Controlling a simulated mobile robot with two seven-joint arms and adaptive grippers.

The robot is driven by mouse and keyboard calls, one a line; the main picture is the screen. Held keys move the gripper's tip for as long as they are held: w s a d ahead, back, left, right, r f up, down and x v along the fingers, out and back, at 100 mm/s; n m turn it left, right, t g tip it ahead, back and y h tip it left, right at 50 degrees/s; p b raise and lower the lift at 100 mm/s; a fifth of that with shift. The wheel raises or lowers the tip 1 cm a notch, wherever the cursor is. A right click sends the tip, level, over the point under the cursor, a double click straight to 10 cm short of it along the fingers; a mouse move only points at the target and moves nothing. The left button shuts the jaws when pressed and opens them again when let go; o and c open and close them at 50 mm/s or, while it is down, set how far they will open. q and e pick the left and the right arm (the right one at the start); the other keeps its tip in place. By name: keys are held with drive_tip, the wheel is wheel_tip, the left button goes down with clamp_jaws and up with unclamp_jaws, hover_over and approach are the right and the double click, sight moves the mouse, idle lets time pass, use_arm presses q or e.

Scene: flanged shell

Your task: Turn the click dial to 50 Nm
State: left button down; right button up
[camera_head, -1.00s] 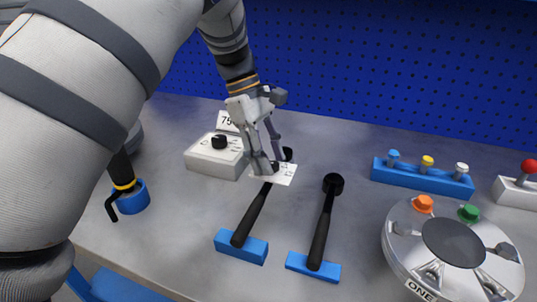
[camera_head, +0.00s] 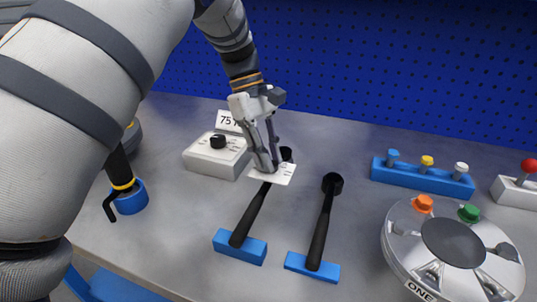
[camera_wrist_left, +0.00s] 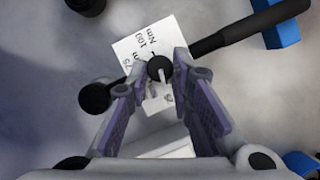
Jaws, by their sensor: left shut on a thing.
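A white dial plate (camera_head: 284,174) lies over the shaft of a black wrench and bears printed marks. In the left wrist view the plate (camera_wrist_left: 132,46) shows "100 Nm" and part of a "75". A black round knob (camera_wrist_left: 159,67) with a pale pointer line stands on it; the pointer aims toward the lower part of the picture. My left gripper (camera_head: 268,168) is shut on this knob, its fingers on both sides in the left wrist view (camera_wrist_left: 160,80). The fingers cover part of the scale, so I cannot read the pointer's setting. My right gripper is not in view.
A second black wrench (camera_head: 321,235) lies to the right. A blue block with coloured knobs (camera_head: 422,179) and a round metal shell (camera_head: 455,245) stand further right.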

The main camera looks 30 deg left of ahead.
use_arm(q)
drive_tip(key=m, duration=0.1)
drive_tip(key=m+g, duration=0.1)
drive_tip(key=m, duration=0.1)
drive_tip(key=m+g+y+b, duration=0.1)
drive_tip(key=m, duration=0.1)
drive_tip(key=shift+w+d+f, duration=0.1)
drive_tip(key=shift+w+d, duration=0.05)
drive_tip(key=shift+w, duration=0.1)
drive_tip(key=shift+w+d+m+g+y, duration=0.1)
drive_tip(key=shift+m+g+y, duration=0.2)
drive_tip(key=shift+m, duration=0.85)
drive_tip(key=shift+d+m+g+y, duration=0.1)
drive_tip(key=shift+m+g+y, duration=0.15)
drive_tip(key=shift+m, duration=0.9)
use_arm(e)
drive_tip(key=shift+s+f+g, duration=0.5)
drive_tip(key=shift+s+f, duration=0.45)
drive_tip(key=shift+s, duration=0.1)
use_arm(q)
drive_tip(key=c, duration=1.4)
unclamp_jaws()
wheel_tip(320, 180, up, 10)
drive_tip(key=shift+r, duration=0.1)
